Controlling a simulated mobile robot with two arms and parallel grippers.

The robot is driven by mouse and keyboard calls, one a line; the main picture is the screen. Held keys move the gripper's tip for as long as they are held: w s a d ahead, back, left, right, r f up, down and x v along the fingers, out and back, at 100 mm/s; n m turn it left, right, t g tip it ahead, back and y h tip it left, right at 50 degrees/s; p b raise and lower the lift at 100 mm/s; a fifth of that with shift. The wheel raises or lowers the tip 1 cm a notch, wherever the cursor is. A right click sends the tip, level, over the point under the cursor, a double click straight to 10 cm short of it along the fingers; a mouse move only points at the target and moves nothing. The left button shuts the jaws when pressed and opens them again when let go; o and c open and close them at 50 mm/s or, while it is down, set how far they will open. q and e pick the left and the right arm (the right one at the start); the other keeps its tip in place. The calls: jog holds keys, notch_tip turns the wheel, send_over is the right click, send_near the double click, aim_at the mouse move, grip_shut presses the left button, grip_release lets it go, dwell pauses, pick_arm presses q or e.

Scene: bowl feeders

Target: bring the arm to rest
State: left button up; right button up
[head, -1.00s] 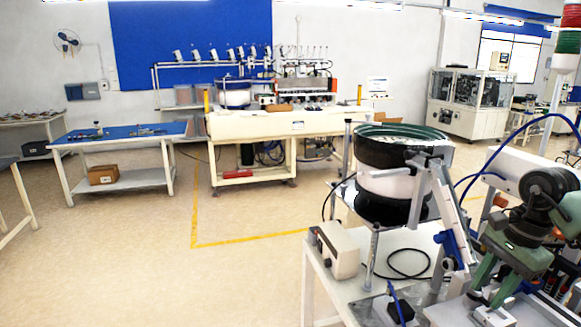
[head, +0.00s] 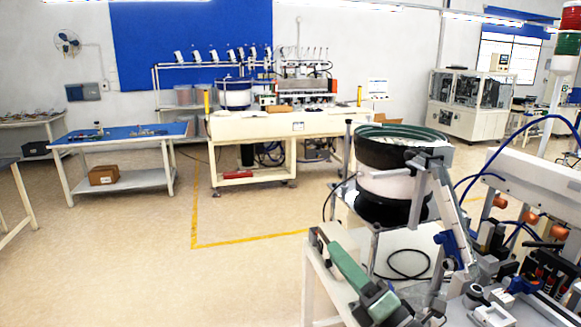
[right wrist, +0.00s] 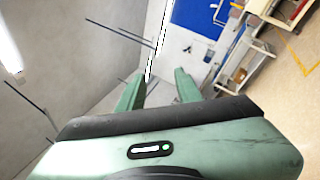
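My right gripper (head: 335,250) is low in the right half of the head view, in front of the bowl feeder's stand. Its green fingers point up and to the left. In the right wrist view the two green fingers (right wrist: 158,80) stand apart with nothing between them, so it is open and empty. My left gripper is not in view.
The bowl feeder (head: 385,150) with its dark green rim stands on a white table close by. A grey control box (head: 345,252) is partly hidden behind my right gripper. Assembly equipment (head: 500,180) fills the right side. The floor (head: 130,260) at left is clear.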

jog(key=s+d+f+m+g+h, duration=0.1)
jog(key=s+d+f+m+h, duration=0.1)
jog(key=d+f+m+h, duration=0.4)
jog(key=s+d+f+m+g+h, duration=0.2)
jog(key=s+f+m+h, duration=0.1)
jog(key=f+m, duration=0.45)
jog(key=s+d+f+m+g+h, duration=0.1)
jog(key=s+d+f+m+h, duration=0.1)
jog(key=d+f+m+h, duration=0.45)
jog(key=s+a+f+m+g+y, duration=0.15)
jog(key=s+f+m+g, duration=0.45)
jog(key=s, duration=0.6)
jog(key=s+a+f+m+g+y, duration=0.1)
jog(key=s+a+f+m+g, duration=0.15)
jog(key=s+f+g, duration=0.5)
jog(key=s+f+t, duration=0.1)
jog(key=s+f, duration=0.2)
jog(key=f, duration=1)
jog(key=s+f+t, duration=0.1)
jog(key=s+f, duration=0.1)
jog(key=f, duration=1.1)
jog(key=s+d+f, duration=0.1)
jog(key=s+f, duration=0.7)
jog(key=s+d+f+g+b, duration=0.1)
jog(key=s+d+f, duration=0.1)
jog(key=s+f, duration=0.7)
jog(key=shift+d+f+b, duration=0.25)
jog(key=shift+d+b, duration=0.05)
